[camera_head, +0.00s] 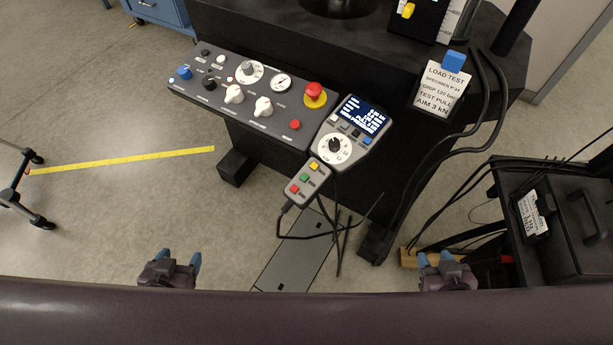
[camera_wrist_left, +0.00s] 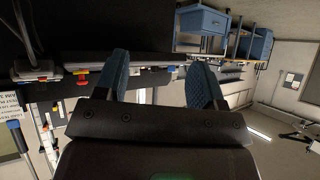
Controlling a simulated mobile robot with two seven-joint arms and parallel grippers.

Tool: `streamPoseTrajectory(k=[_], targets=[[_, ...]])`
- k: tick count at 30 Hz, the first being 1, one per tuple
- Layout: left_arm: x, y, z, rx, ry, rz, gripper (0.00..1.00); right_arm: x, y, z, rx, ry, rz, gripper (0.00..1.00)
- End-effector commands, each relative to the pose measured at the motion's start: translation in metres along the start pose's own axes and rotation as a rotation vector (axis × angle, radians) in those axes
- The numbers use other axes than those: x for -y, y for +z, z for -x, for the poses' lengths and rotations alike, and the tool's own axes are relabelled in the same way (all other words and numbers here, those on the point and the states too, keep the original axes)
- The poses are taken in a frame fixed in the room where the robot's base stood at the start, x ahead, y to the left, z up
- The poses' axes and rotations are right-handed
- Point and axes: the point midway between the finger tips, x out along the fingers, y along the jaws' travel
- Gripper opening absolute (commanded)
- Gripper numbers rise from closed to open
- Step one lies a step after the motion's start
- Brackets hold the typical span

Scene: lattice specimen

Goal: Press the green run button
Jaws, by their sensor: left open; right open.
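A small grey pendant (camera_head: 308,182) hangs at the front right of the control panel. It has a yellow, a green and a red button in a row; the green button (camera_head: 304,177) is in the middle. My left gripper (camera_head: 180,260) is open and empty, low and left of the pendant, well apart from it. My right gripper (camera_head: 434,258) is open and empty, low and right of it. In the left wrist view my left gripper's blue fingers (camera_wrist_left: 160,78) stand apart with nothing between them; I cannot make out the green button there.
The control panel (camera_head: 225,108) carries knobs, a red mushroom button (camera_head: 315,91) and a red button (camera_head: 295,125). A display unit (camera_head: 350,130) adjoins it. Black cables hang around the pendant and to its right. A load test sign (camera_head: 441,88) stands behind. Floor is open at left.

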Motion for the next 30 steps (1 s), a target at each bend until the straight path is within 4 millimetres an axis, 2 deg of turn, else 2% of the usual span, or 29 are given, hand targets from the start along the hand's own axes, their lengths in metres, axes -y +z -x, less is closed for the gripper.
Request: streamPoseTrajectory(k=[14, 26, 27, 30], targets=[[-0.0011, 0.003, 0.0019, 0.006, -0.002, 0.007, 0.63, -0.003, 0.0082, 0.0051, 0.017, 0.002, 0.007, 0.43], [-0.0012, 0.0009, 0.0007, 0.002, -0.001, 0.006, 0.03, 0.0007, 0.0015, 0.0011, 0.003, 0.002, -0.006, 0.43], [-0.0013, 0.0007, 0.0006, 0.002, -0.001, 0.006, 0.0, 0.0011, 0.0007, 0.0006, 0.001, 0.002, -0.007, 0.43], [-0.0013, 0.0004, 0.0004, 0.001, 0.0, 0.005, 0.0, 0.0014, -0.0007, -0.0002, -0.001, 0.001, -0.007, 0.43]])
